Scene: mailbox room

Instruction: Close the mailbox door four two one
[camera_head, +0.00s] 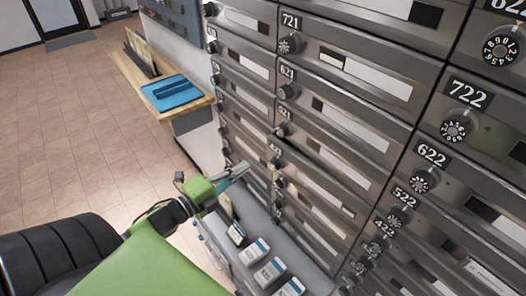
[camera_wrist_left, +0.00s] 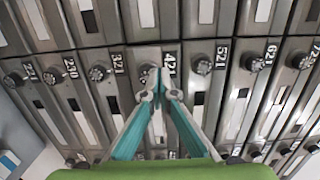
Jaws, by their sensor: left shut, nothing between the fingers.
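The mailbox door 421 (camera_wrist_left: 144,56) is a narrow grey metal panel in the left wrist view, with its number plate beside a round knob. It lies behind my left gripper (camera_wrist_left: 160,92), whose teal and grey fingers are together and empty, with tips over the area by its knob. The fingers hide part of this door, and I cannot tell whether it is flush or slightly ajar, or whether the tips touch it. In the head view my left gripper (camera_head: 240,168) reaches from the green arm to the left side of the mailbox wall. My right gripper is not in view.
Mailbox doors 721 (camera_head: 375,75) and 622 (camera_head: 431,155) carry round dial knobs that stick out. A grey ledge with several small white boxes (camera_head: 270,270) runs below. A wooden shelf with a blue folder (camera_head: 172,92) stands left. Tiled floor (camera_head: 80,130) is clear there.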

